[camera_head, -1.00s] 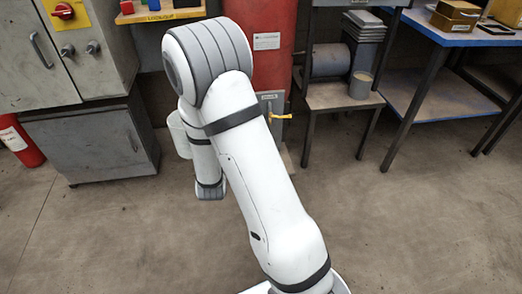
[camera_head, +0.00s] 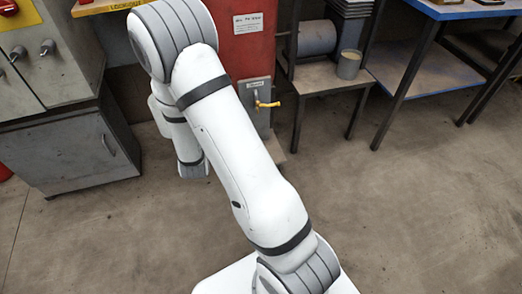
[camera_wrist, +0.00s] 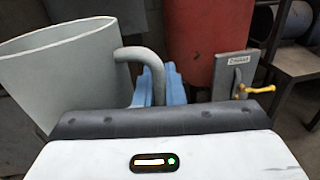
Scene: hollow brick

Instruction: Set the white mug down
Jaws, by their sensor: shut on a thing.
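The white mug (camera_wrist: 75,75) fills the left of the wrist view, its open rim up and slightly tilted in the picture. Its handle (camera_wrist: 156,66) points right, between the blue fingers of my gripper (camera_wrist: 160,84). My gripper is shut on the handle. The mug is off any surface that I can see; its base is hidden behind my wrist housing. In the head view my arm hides the gripper, and I cannot clearly make out the mug.
A low bench (camera_head: 322,78) holds a grey cup (camera_head: 348,64). A blue-topped table (camera_head: 470,10) stands right. A grey cabinet (camera_head: 70,150) is left. The floor in front is clear.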

